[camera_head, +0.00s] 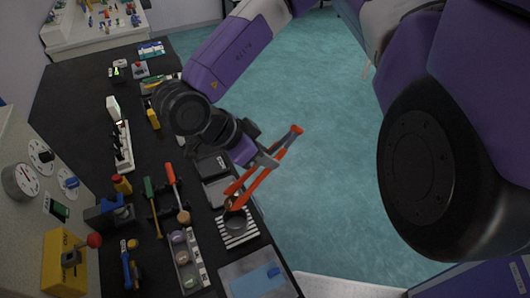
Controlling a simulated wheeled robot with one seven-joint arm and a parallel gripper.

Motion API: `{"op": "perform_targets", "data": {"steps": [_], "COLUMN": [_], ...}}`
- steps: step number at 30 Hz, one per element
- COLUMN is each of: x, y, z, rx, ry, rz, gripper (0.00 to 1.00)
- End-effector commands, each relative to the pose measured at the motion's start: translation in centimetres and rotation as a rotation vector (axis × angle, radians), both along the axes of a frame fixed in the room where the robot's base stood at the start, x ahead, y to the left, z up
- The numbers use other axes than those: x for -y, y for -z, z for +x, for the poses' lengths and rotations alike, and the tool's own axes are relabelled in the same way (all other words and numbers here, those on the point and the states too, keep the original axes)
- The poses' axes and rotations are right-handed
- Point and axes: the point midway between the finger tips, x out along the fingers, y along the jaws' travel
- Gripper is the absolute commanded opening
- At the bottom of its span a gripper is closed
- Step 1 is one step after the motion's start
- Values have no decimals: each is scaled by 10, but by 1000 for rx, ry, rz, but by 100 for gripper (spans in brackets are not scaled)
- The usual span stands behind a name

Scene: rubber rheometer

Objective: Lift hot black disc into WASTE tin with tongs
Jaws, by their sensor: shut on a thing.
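My gripper (266,159) is shut on the red-orange tongs (260,181), near their middle. The tongs slant down to the left, with their tips over the far edge of a black-and-white striped stand (251,231). A round dark grey shape (236,222) shows on the stand, just below the tips; I cannot tell whether it is the black disc or whether the tips touch it. Two dark square containers stand beyond the stand, a farther one (205,166) with a small white label and a nearer one (214,193). No WASTE lettering is legible.
The dark bench (70,108) is crowded. A green-handled tool (149,187) and a red-handled tool (171,174) lie left of the containers. A tray of round samples (189,262) and a yellow box with a red-knobbed lever (65,263) are nearer. Open floor (318,205) lies right.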

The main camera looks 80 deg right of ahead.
Motion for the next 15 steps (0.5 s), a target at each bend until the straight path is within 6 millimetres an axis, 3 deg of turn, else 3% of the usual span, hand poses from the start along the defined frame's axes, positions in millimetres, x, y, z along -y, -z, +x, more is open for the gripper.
{"op": "perform_targets", "data": {"steps": [15], "x": [0], "y": [58], "z": [0], "rx": [-1], "ry": [0], "rz": [1], "gripper": [0]}}
